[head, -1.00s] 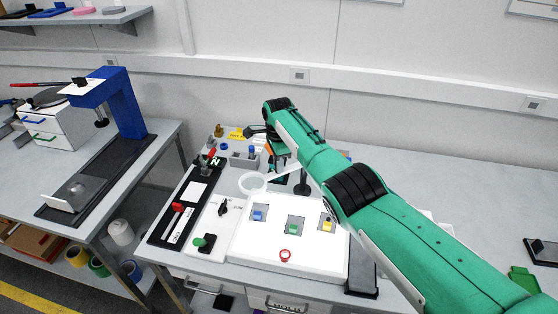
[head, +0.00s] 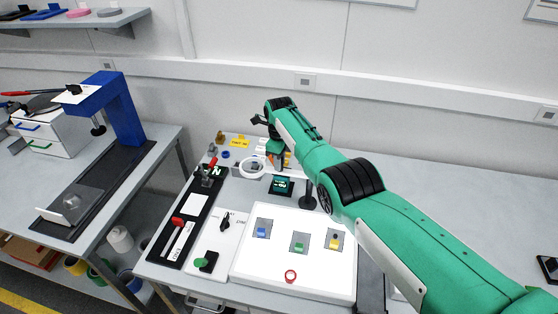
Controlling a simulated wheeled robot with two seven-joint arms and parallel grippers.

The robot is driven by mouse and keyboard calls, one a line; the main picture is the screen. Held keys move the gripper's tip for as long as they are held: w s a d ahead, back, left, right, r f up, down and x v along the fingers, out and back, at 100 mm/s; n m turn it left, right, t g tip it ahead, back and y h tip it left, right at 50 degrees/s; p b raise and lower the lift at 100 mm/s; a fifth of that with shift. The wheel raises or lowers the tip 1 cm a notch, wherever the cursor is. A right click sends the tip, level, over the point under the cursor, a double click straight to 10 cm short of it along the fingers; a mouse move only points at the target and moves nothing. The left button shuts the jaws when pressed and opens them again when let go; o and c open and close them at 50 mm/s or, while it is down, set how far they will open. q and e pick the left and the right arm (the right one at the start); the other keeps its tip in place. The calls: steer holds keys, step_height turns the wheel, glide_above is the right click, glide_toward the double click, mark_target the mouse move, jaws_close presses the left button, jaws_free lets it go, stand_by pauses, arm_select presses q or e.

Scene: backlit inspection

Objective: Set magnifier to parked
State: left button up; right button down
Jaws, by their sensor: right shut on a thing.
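The magnifier, a white ring (head: 252,167) on a pale swing arm, reaches left from a short dark post (head: 308,196) behind the light panel. Its ring hangs over the back left of the bench, clear of the panel. My right gripper (head: 281,164) comes down from above at the magnifier's arm, just right of the ring, and is shut on it; the fingertips are partly hidden. My left gripper is not in view.
The lit white panel (head: 260,277) bears blue, green and yellow pieces and a red ring (head: 291,276). A dark square with a teal label (head: 281,186) lies behind it. A black strip with a red lever (head: 211,163) stands left. Small parts (head: 240,141) crowd the back.

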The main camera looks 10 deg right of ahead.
steer(key=shift+w+d+r, duration=0.1)
steer(key=shift+w+d, duration=0.05)
stand_by(0.3)
steer(key=c, duration=1.3)
jaws_free()
steer(key=shift+d, duration=0.1)
steer(key=shift+o, duration=0.2)
steer(key=shift+r, duration=0.6)
step_height(320, 180, up, 13)
steer(key=b, duration=0.2)
steer(key=shift+f+b, duration=0.2)
steer(key=shift+b, duration=0.2)
